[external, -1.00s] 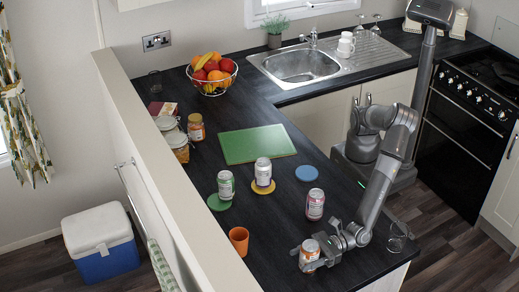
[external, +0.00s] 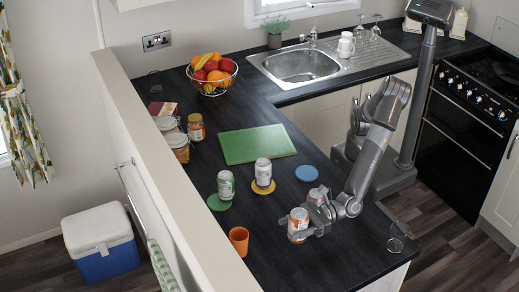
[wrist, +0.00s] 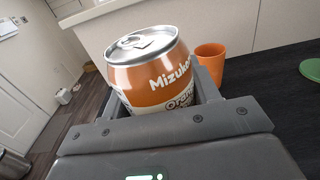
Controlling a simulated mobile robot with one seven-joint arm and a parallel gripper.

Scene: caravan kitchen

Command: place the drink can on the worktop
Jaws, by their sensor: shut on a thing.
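My gripper (external: 312,228) is shut on an orange and white drink can (external: 298,223). The can is upright between the fingers, and its label shows in the wrist view (wrist: 155,78). It is over the near part of the dark worktop (external: 262,215); I cannot tell for sure whether its base is clear of the surface. A second can, red and white (external: 318,194), stands right behind my gripper, partly hidden by it. A green and white can (external: 226,185) stands on a green coaster, and a pale can (external: 263,171) on a yellow coaster.
An orange cup (external: 239,240) stands left of the held can. A blue coaster (external: 307,173) lies empty behind. A green board (external: 257,144), jars (external: 179,147) and a fruit bowl (external: 212,76) are farther back. A clear glass (external: 397,237) is near the right edge.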

